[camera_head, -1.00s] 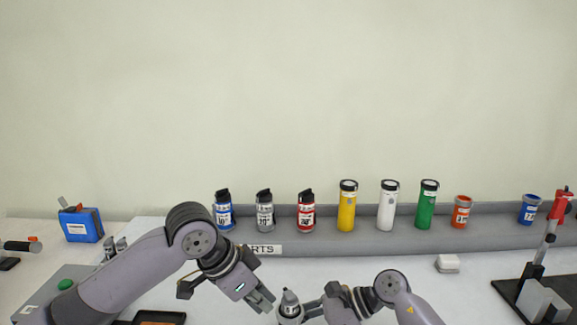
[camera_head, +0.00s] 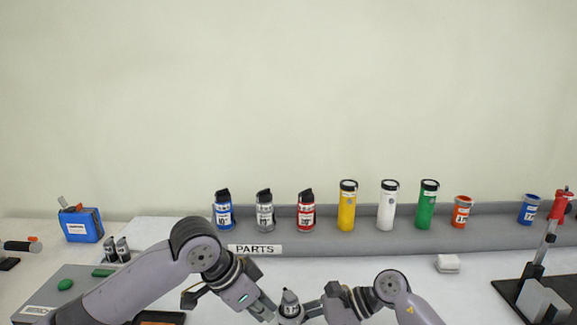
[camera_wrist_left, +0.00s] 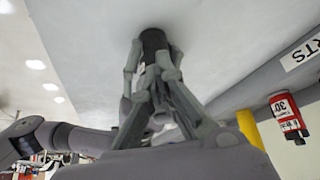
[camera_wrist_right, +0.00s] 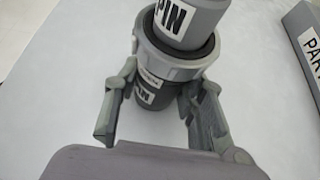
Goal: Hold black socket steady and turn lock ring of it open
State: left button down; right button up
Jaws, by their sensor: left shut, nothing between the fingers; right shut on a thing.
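The black socket stands upright on the table, with a dark body (camera_wrist_right: 152,94), a grey lock ring (camera_wrist_right: 176,66) around its top and a grey plug (camera_wrist_right: 190,22) marked PIN above the ring. In the head view the assembly (camera_head: 289,302) is at the bottom centre, between both grippers. My right gripper (camera_head: 309,309) is shut on the dark body, below the ring, one finger on each side. My left gripper (camera_head: 266,309) is shut and empty, close to the left of the assembly; whether it touches the ring is unclear. In the left wrist view a black cylinder (camera_wrist_left: 153,41) shows beyond the fingers.
A grey ledge with a PARTS label (camera_head: 255,250) runs behind, carrying several cans and tubes. A white block (camera_head: 447,264) lies to the right, and a red-handled stand (camera_head: 545,262) is at far right. A grey panel with a green button (camera_head: 65,285) is at left.

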pick_arm(q)
jog(key=shift+d, duration=0.15)
jog(key=shift+s+d, duration=0.15)
jog(key=shift+s, duration=0.1)
pick_arm(e)
jog(key=shift+a, duration=0.1)
dwell(0.3)
pick_arm(q)
jog(key=shift+s+d+f, duration=0.1)
jog(key=shift+s+d, duration=0.3)
jog(key=shift+s, duration=0.3)
pick_arm(e)
jog(key=shift+s, duration=0.1)
pick_arm(q)
jog(key=shift+s+a+f, duration=0.1)
jog(key=shift+a, duration=0.05)
notch_tip(320, 180, up, 6)
jog(key=shift+a+r, duration=0.2)
dwell(0.6)
